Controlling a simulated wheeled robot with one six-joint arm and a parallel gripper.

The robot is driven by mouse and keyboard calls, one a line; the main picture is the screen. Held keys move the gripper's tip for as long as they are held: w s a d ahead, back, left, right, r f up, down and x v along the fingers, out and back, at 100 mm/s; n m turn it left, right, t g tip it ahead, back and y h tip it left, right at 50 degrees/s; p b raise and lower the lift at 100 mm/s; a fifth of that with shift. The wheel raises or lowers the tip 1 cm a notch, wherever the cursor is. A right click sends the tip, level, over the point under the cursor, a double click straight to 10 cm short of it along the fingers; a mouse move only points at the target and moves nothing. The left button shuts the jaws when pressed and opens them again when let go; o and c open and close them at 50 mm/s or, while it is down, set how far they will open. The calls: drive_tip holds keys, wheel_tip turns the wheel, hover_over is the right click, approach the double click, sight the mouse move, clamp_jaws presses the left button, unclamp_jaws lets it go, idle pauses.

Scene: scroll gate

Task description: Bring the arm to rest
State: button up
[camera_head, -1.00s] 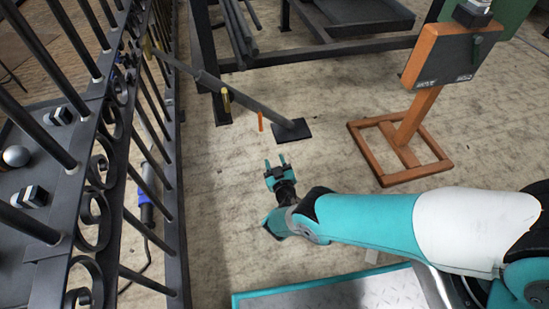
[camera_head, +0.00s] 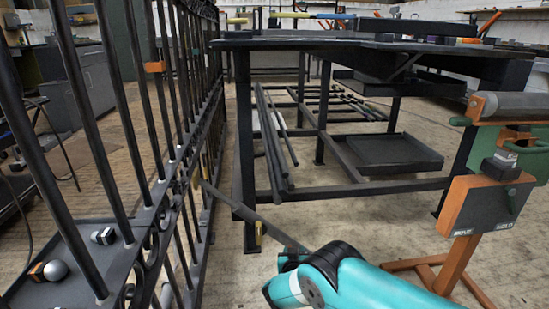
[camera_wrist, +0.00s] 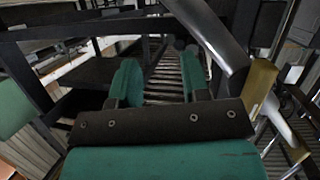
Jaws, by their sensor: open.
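My teal arm (camera_head: 345,280) reaches in from the bottom of the head view, its forward end low in front of the dark workbench. My gripper's fingers are hidden behind the arm in the head view. In the wrist view my gripper (camera_wrist: 158,76) shows two teal fingers set apart, with nothing between them. A grey metal bar and a brass-coloured piece (camera_wrist: 260,85) pass close to the right of the fingers there; I cannot tell whether they touch.
A black scroll gate (camera_head: 150,215) stands on the left, with a slanted grey bar (camera_head: 245,215) running from it towards my arm. The dark workbench (camera_head: 370,45) fills the back. An orange stand with a control box (camera_head: 487,205) is at the right. Some floor between is bare.

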wheel_tip(320, 180, up, 18)
drive_tip(key=w+m+g+p, duration=0.1)
drive_tip(key=g+p, duration=0.1)
drive_tip(key=g, duration=0.3)
drive_tip(key=s+d+r+n+g+y+p, duration=0.1)
drive_tip(key=s+r, duration=0.3)
drive_tip(key=r, duration=0.2)
drive_tip(key=s+d+r+g+y, duration=0.1)
drive_tip(key=s+d+r+g, duration=0.15)
drive_tip(key=r, duration=0.45)
drive_tip(key=s+d+r+n+g+y+p, duration=0.15)
drive_tip(key=s+r, duration=0.45)
drive_tip(key=s, duration=0.6)
drive_tip(key=s+d+r+n+g+y+p, duration=0.1)
drive_tip(key=s+d+r+n+g, duration=0.3)
drive_tip(key=s, duration=0.8)
drive_tip(key=s+a+r+n+y+p, duration=0.1)
drive_tip(key=s+r, duration=0.6)
drive_tip(key=s, duration=0.6)
wheel_tip(320, 180, up, 38)
drive_tip(key=p, duration=3.7)
drive_tip(key=shift+d+f+p, duration=0.15)
drive_tip(key=shift+d+p, duration=0.05)
drive_tip(key=shift+p, duration=0.15)
